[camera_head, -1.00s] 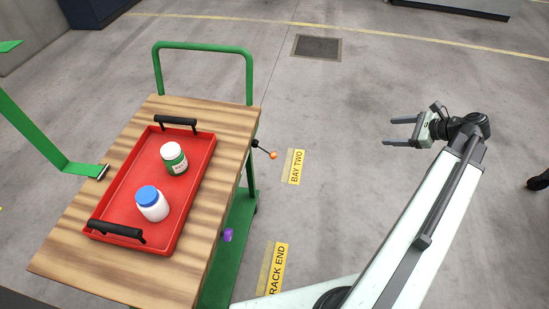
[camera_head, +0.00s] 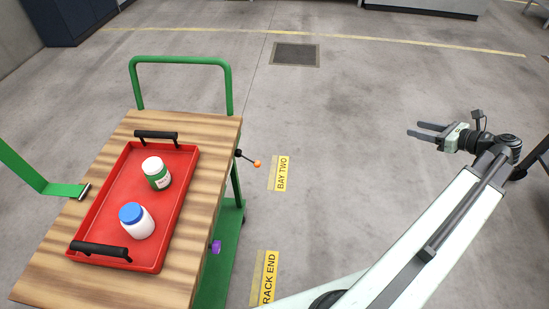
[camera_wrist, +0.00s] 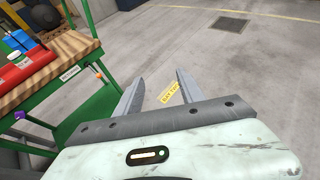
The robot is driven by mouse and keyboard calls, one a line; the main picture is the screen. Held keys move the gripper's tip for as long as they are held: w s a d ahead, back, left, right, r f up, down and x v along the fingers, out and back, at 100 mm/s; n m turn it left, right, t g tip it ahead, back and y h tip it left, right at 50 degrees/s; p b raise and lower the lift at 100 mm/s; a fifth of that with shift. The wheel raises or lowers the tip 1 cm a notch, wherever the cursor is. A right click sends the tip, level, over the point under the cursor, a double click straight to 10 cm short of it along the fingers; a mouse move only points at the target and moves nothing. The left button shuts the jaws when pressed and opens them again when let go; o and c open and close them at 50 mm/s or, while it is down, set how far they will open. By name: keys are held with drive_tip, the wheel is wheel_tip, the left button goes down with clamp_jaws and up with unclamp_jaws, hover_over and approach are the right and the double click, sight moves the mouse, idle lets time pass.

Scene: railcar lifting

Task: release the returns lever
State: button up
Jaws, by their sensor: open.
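A black lever with an orange knob (camera_head: 257,163) sticks out from the right side of a wood-topped green cart (camera_head: 205,185); it also shows in the wrist view (camera_wrist: 99,75). A purple knob (camera_head: 216,246) sits lower on the same side and shows at the left of the wrist view (camera_wrist: 20,115). A small label (camera_wrist: 70,75) on the cart edge near the orange knob is too small to read, so I cannot tell which lever is the returns one. My gripper (camera_head: 418,131) is open and empty, well to the right of the cart, touching nothing.
A red tray (camera_head: 150,255) with black handles holds a green-and-white jar (camera_head: 156,174) and a white bottle with a blue cap (camera_head: 137,222). Floor labels read BAY TWO (camera_head: 281,173) and RACK END (camera_head: 267,278). The floor between cart and gripper is clear.

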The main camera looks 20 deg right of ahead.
drive_tip(key=w+a+f+n+g, duration=0.1)
drive_tip(key=w+a, duration=0.1)
drive_tip(key=w+a+f+n, duration=0.1)
drive_tip(key=w+a+n, duration=0.1)
drive_tip(key=a, duration=0.1)
drive_tip(key=w+a+f+n+g+y, duration=0.1)
drive_tip(key=a, duration=0.2)
drive_tip(key=shift+w+a+f+n+g, duration=0.25)
drive_tip(key=shift+w+n+g, duration=0.05)
drive_tip(key=shift+w, duration=0.1)
clamp_jaws()
drive_tip(key=w+a+f+n+g+h, duration=0.1)
drive_tip(key=a+f+n+g+h, duration=0.1)
drive_tip(key=a+n, duration=0.7)
drive_tip(key=w+a+f+n+g+h, duration=0.2)
drive_tip(key=a+f+n+g, duration=0.2)
drive_tip(key=a+n, duration=0.5)
drive_tip(key=w+a+f+n+g+h, duration=0.1)
drive_tip(key=a+f+n+g, duration=0.3)
drive_tip(key=a, duration=1.8)
drive_tip(key=w+f+n, duration=0.1)
drive_tip(key=n, duration=0.4)
drive_tip(key=shift+h, duration=0.4)
drive_tip(key=shift+s, duration=0.1)
